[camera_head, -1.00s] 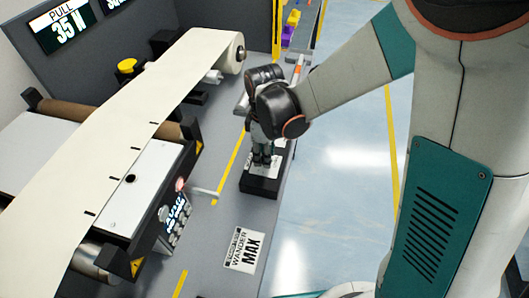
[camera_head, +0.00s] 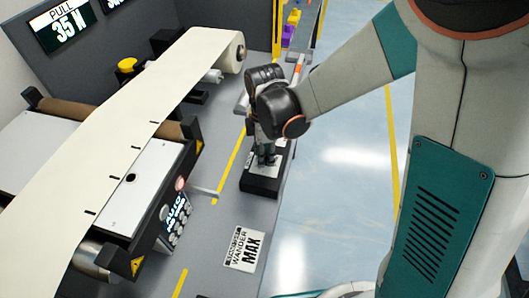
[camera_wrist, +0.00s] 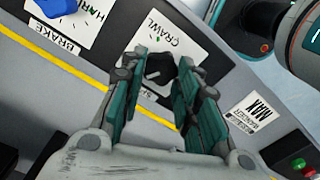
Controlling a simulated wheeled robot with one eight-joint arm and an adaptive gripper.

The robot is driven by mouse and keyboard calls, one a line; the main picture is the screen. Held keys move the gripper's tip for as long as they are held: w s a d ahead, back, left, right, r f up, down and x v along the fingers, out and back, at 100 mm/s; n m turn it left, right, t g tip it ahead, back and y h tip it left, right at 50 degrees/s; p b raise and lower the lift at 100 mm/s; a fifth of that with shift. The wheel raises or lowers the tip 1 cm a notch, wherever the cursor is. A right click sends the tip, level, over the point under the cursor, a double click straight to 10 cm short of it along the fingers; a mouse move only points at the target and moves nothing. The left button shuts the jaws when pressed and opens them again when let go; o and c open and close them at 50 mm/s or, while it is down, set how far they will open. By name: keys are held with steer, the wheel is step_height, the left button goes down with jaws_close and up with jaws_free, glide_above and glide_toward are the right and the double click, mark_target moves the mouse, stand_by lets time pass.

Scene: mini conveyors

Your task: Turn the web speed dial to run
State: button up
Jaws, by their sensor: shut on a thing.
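The web speed dial (camera_wrist: 159,66) is a dark knob on a white plate (camera_wrist: 178,40) marked CRAWL, seen in the wrist view. Part of the word SP shows at the plate's lower edge; no RUN mark is readable. My gripper (camera_wrist: 156,82) is shut on the dial, with one green finger on each side of it. In the head view my gripper (camera_head: 266,155) points down onto the dial's black base (camera_head: 262,186), and the knob is hidden behind the fingers.
A blue knob (camera_wrist: 55,6) on a plate marked BRAKE sits left of the dial in the wrist view. The pale web (camera_head: 120,115) over rollers and a button panel (camera_head: 174,217) stand to the left.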

steer(key=o, duration=1.1)
steer(key=shift+c, duration=0.2)
steer(key=shift+r, duration=0.1)
step_height(320, 180, up, 7)
steer(key=shift+r, duration=0.15)
